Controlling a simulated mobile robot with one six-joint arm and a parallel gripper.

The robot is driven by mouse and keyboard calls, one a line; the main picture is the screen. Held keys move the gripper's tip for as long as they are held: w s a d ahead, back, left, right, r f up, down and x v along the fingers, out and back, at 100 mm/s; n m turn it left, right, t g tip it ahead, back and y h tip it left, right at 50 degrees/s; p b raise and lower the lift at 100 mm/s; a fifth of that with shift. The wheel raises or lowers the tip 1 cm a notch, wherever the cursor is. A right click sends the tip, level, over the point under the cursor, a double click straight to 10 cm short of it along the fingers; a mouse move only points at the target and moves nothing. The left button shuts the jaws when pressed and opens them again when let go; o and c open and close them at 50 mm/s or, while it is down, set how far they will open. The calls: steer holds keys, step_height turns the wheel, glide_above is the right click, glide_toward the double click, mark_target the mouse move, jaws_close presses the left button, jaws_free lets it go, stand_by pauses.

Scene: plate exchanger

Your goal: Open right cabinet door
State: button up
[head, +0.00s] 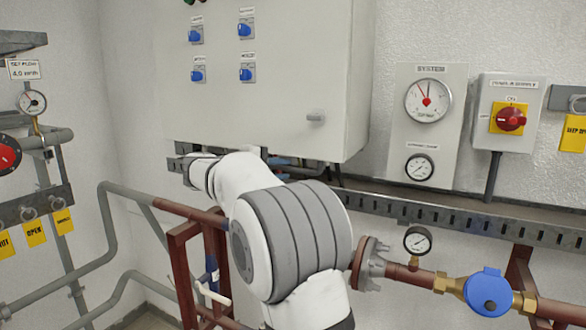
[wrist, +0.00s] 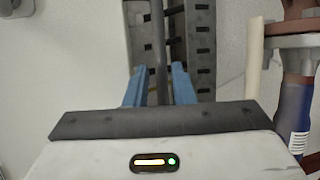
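The light grey wall cabinet (head: 270,75) fills the upper middle of the head view. Its front is closed, with several blue switches on the left part. A small grey handle (head: 316,117) sits low on the front, towards the right edge. My gripper (wrist: 160,78) shows in the wrist view as two blue fingers standing apart, with nothing held between them. In the head view my arm reaches up in front of the pipework to below the cabinet's lower left. The handle is not recognisable in the wrist view.
Right of the cabinet are a gauge panel (head: 426,125) and a red switch box (head: 508,115). A perforated cable tray (head: 450,215) runs below. Pipes with a blue meter (head: 488,292) cross the lower right. In the wrist view a dark conduit (wrist: 160,50) lies beyond the fingers.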

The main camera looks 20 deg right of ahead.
mark_target(289, 168)
steer(key=shift+x, duration=2)
steer(key=shift+c, duration=0.4)
jaws_close()
